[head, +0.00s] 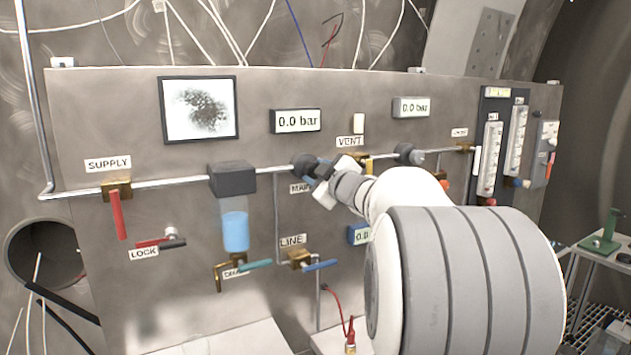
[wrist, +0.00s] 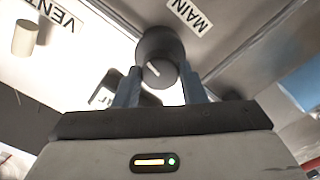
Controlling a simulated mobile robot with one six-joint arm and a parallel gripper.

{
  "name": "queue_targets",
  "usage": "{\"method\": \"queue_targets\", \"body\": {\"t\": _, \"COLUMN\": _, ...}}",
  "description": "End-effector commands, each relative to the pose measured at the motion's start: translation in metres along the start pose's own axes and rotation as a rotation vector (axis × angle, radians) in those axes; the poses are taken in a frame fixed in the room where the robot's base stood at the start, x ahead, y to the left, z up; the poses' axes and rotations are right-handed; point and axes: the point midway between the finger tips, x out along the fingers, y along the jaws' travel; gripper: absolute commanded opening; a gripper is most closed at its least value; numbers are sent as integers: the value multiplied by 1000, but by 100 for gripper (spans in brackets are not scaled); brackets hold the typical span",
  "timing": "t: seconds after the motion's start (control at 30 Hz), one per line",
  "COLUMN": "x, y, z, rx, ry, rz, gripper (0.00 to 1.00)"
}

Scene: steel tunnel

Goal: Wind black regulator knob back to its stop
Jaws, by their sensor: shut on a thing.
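The black regulator knob (wrist: 160,62) is in the upper middle of the wrist view, beside the MAIN label (wrist: 188,14). It has a short white mark on its face. My gripper (wrist: 160,84) is shut on it, with one blue-grey finger on each side. In the head view my gripper (head: 322,172) is at the regulator (head: 302,163) on the pipe, and my wrist and arm hide much of that area. The two upper displays (head: 296,120) (head: 411,107) read 0.0 bar.
A second dark regulator (head: 405,151) is on the pipe to the right. The red supply handle (head: 118,214) hangs down at left. A bowl with blue liquid (head: 235,230), a teal drain lever (head: 246,265) and a blue line lever (head: 319,265) are left of and below my arm.

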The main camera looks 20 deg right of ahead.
Motion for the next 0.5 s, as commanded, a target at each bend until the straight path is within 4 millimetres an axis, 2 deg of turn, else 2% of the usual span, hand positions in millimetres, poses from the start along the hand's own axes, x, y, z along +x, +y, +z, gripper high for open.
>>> {"method": "queue_targets", "body": {"t": 0.5, "x": 0, "y": -3, "z": 3, "rx": -492, "ry": 0, "rz": 0, "gripper": 15}}
